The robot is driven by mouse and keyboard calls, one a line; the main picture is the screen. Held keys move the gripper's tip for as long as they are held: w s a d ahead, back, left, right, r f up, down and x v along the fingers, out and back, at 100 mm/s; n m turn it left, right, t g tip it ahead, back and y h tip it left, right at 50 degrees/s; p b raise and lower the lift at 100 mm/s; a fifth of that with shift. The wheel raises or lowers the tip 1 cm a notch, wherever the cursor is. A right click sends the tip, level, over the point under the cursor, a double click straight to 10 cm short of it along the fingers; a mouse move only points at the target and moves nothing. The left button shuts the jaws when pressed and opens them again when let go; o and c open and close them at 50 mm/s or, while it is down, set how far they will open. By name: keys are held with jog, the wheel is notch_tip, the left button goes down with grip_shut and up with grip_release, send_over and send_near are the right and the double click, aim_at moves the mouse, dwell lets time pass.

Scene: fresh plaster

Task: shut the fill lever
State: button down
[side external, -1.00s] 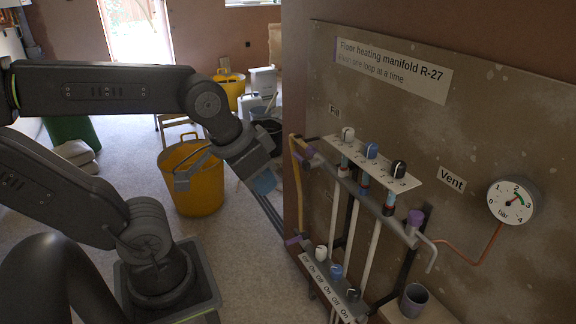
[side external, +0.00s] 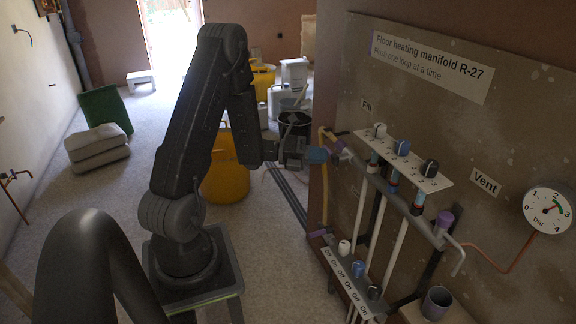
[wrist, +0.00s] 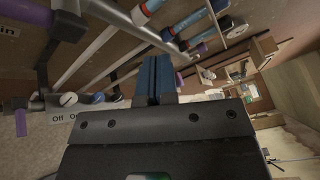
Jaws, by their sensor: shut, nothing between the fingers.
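My gripper (side external: 316,155) has blue fingers, which are shut and empty. In the side view their tips appear just left of the purple part; I cannot tell whether they touch. In the wrist view the blue fingers (wrist: 154,76) point towards the pipework, with a purple piece (wrist: 197,50) beyond them to the right.
White, blue and black knobs (side external: 402,147) line a white upper strip, and similar ones stand on the lower strip (side external: 346,284). A purple cap (side external: 443,219) and gauge (side external: 548,210) are on the right. A grey cup (side external: 436,303) stands below. A yellow tub (side external: 225,180) stands behind my arm.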

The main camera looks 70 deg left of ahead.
aim_at(330, 153)
jog(key=s+a+f+n+t+y, duration=0.3)
jog(key=s+a+f+n+y, duration=0.2)
jog(key=a+f+n+y, duration=0.45)
jog(key=w+r+n, duration=0.1)
jog(key=w+n, duration=0.1)
jog(key=w, duration=1)
jog(key=shift+a+r+h, duration=0.15)
jog(key=shift+a+h, duration=0.25)
jog(key=shift+h, duration=0.05)
jog(key=shift+a+r, duration=0.25)
jog(key=shift+r, duration=0.6)
jog(key=shift+r, duration=0.65)
